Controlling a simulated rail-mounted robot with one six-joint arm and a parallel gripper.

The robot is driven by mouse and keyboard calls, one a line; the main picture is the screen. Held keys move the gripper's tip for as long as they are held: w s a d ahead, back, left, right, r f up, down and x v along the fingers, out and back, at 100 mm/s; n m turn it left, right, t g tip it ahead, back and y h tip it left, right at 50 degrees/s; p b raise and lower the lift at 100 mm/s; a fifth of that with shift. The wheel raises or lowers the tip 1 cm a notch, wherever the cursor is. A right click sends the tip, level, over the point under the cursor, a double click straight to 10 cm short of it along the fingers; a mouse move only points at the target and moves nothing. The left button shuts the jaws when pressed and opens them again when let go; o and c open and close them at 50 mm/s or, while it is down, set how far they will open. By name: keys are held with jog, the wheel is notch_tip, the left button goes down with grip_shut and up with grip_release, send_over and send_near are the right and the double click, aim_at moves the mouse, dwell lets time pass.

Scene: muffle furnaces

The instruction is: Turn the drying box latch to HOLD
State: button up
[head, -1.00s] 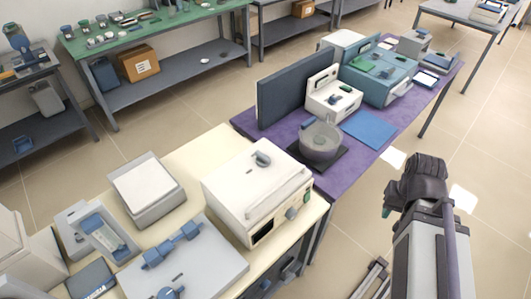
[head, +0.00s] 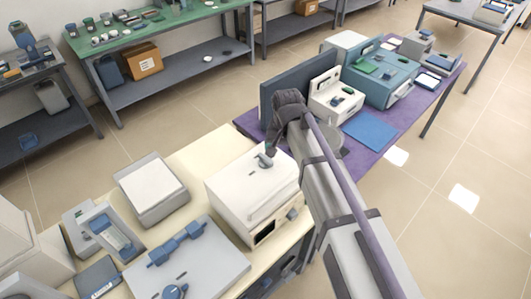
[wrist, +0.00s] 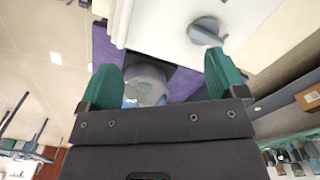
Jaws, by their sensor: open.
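A white box (head: 240,200), which I take for the drying box, stands at the right end of the cream bench. A small grey-blue knob (head: 263,160), apparently its latch, sits on top. In the wrist view the same knob (wrist: 206,30) lies on the white top (wrist: 165,22), ahead of and left of my right finger's line. My gripper (head: 271,149) is close to the knob in the head view. In the wrist view my gripper (wrist: 166,75) is open, its two green fingers apart with nothing between them. No HOLD marking is readable.
A grey bowl (wrist: 147,84) stands beyond the box on the purple mat (head: 388,148), partly behind my arm in the head view. A dark upright panel (head: 325,70) is close behind my gripper. A white-topped scale (head: 150,185) and a grey plate (head: 205,262) share the cream bench.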

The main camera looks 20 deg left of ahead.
aim_at(265, 158)
jog(key=shift+o, duration=0.6)
jog(key=w+a+m, duration=0.2)
jog(key=a, duration=0.5)
jog(key=shift+w+a+r, duration=0.15)
jog(key=shift+w+r, duration=0.05)
jog(key=shift+r, duration=0.05)
jog(key=f+m+b, duration=0.1)
jog(key=f+b, duration=0.2)
jog(key=f+m+b, duration=0.2)
jog(key=f+b, duration=0.2)
jog(key=w+f+m+b, duration=0.1)
jog(key=f+b, duration=0.3)
jog(key=shift+f+m, duration=0.1)
jog(key=shift+m, duration=0.2)
jog(key=c, duration=0.9)
